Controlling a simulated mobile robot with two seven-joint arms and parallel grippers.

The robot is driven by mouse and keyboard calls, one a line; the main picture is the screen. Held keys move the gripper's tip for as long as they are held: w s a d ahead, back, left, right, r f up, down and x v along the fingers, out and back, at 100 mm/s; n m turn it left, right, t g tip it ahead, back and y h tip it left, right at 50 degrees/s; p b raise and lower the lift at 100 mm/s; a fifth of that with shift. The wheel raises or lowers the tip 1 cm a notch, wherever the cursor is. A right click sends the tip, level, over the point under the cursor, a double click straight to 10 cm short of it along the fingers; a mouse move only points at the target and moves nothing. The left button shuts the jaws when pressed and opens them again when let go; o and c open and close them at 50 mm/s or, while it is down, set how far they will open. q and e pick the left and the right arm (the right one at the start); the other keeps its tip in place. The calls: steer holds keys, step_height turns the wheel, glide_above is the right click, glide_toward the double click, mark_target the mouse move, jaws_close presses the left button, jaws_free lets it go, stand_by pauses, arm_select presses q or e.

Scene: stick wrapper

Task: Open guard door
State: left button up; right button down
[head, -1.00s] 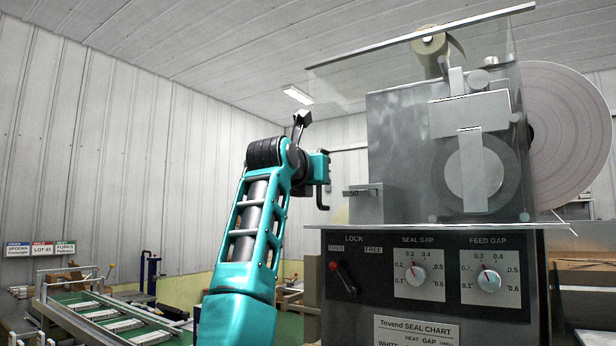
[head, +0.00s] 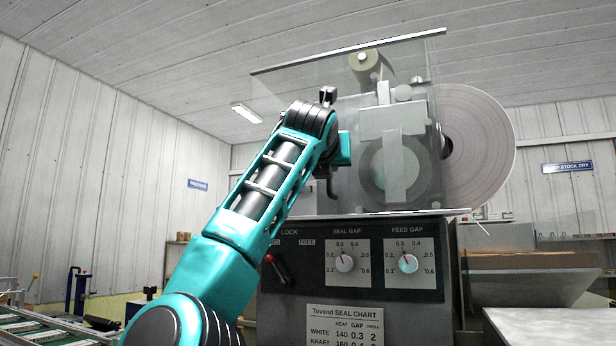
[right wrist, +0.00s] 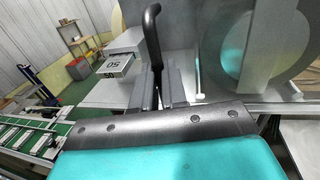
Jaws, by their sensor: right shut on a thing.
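The clear guard door (head: 300,82) is a see-through panel with a pale top edge, in front of the grey wrapper machine (head: 350,117). A dark bent handle (head: 332,188) shows beside my right wrist in the head view. The right wrist view shows this handle (right wrist: 152,38) rising from between the fingers of my right gripper (right wrist: 158,90), which is shut on it. In the head view the arm hides much of the grip. I cannot tell how far the door stands open. My left gripper is in neither current view.
The front panel has a red-tipped lock lever (head: 278,268), tilted toward the left label, and two dials, seal gap (head: 346,263) and feed gap (head: 408,263). A large pale roll (head: 478,145) stands behind right. A box marked 50 (right wrist: 113,64) is near the gripper. A conveyor (right wrist: 35,135) lies left.

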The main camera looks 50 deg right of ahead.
steer(key=shift+s+d, duration=0.15)
steer(key=shift+s, duration=0.2)
steer(key=c, duration=1.2)
jaws_free()
steer(key=shift+o, duration=0.2)
steer(key=b+v, duration=0.1)
steer(key=v, duration=1.2)
steer(key=shift+b, duration=0.3)
steer(key=shift+w+d, duration=0.1)
